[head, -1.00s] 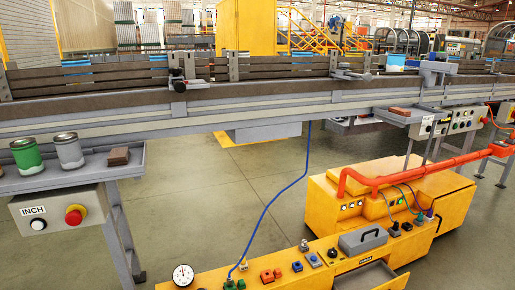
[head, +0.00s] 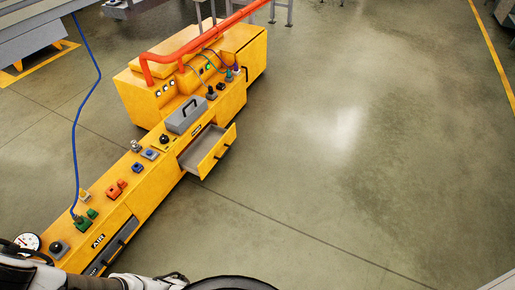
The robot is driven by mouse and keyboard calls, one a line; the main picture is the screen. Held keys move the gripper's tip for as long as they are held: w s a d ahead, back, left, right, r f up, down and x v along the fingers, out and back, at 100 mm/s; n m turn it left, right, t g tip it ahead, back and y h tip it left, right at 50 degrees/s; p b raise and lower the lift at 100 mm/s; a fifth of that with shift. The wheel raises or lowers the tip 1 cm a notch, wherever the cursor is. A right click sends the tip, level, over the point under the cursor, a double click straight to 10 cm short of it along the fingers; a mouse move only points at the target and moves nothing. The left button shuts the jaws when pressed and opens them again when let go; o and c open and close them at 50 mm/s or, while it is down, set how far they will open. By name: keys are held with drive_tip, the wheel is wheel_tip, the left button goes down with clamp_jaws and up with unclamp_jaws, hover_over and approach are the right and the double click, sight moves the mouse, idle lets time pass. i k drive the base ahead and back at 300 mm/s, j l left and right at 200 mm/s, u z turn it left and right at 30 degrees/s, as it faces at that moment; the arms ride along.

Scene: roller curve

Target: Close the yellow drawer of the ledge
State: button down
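The yellow ledge (head: 135,188) is a long low bench running from the lower left towards the upper middle of the head view. The drawer looks empty. Parts of my own arm and body show along the bottom edge at the left, apart from the drawer. My gripper cannot be made out.
A grey case with a handle (head: 186,115) sits on the ledge near the drawer. A larger yellow cabinet (head: 148,98) with an orange pipe (head: 190,45) stands behind. A blue hose (head: 88,95) hangs at the left. The floor right of the drawer is clear.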

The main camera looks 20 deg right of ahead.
sight(214, 143)
drive_tip(key=z, duration=0.15)
drive_tip(key=i+l, duration=2.2)
